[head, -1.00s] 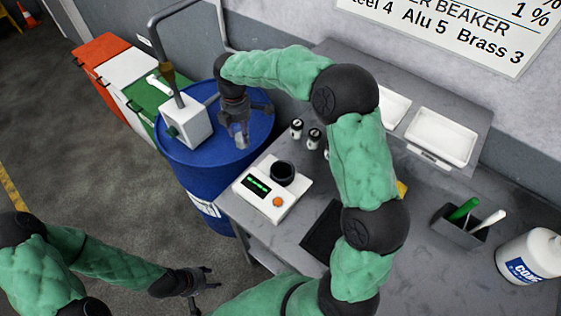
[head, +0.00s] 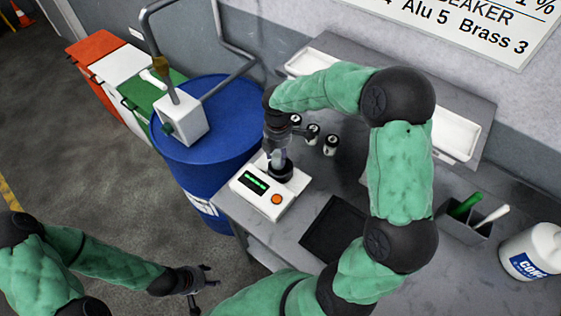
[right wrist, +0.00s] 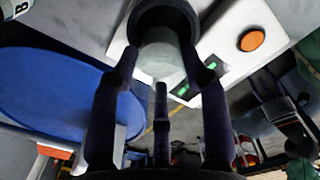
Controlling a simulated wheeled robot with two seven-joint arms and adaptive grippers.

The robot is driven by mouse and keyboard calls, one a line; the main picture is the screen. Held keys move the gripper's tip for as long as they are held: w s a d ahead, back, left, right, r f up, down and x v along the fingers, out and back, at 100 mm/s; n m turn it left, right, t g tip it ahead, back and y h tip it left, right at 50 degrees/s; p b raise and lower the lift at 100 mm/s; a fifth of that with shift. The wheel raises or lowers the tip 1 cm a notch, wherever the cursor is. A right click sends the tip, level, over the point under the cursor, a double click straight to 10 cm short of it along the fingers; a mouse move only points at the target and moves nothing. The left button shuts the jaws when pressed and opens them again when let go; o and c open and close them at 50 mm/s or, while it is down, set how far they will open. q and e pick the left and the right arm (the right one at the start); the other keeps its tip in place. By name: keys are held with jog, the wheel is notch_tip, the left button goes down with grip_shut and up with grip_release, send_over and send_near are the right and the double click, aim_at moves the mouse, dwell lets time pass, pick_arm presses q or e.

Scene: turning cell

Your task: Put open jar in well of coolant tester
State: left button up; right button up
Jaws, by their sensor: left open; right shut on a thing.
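The coolant tester (head: 285,208) is a white box with a green display and an orange button, on the near left corner of the grey bench. Its black round well (head: 291,175) is partly hidden by my right gripper (head: 279,160). In the right wrist view, the right gripper (right wrist: 165,60) is shut on a pale, cloudy jar (right wrist: 162,58). The jar's far end is at the mouth of the dark well (right wrist: 150,14); how deep it sits I cannot tell. My left gripper (head: 203,282) is open and empty, low at the left, away from the bench.
Small jars with dark tops (head: 330,145) stand behind the tester. A blue drum (head: 205,165) with a pump stands left of the bench. A black mat (head: 334,229) lies right of the tester. A cup with handles (head: 465,230) and a white jug (head: 530,252) are further right.

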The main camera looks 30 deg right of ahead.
jog(key=shift+s+d+f, duration=0.1)
jog(key=shift+s+f, duration=0.05)
jog(key=shift+f, duration=0.05)
jog(key=shift+s+d+f+b, duration=0.1)
jog(key=shift+f+b, duration=0.15)
jog(key=shift+f, duration=0.65)
jog(key=shift+s+d+f+b, duration=0.1)
jog(key=shift+f+b, duration=0.1)
jog(key=shift+f, duration=0.7)
jog(key=shift+f, duration=0.15)
jog(key=o, duration=1.1)
notch_tip(320, 180, up, 12)
jog(key=shift+a+r+p, duration=0.1)
jog(key=shift+r+p, duration=0.1)
jog(key=shift+p, duration=0.9)
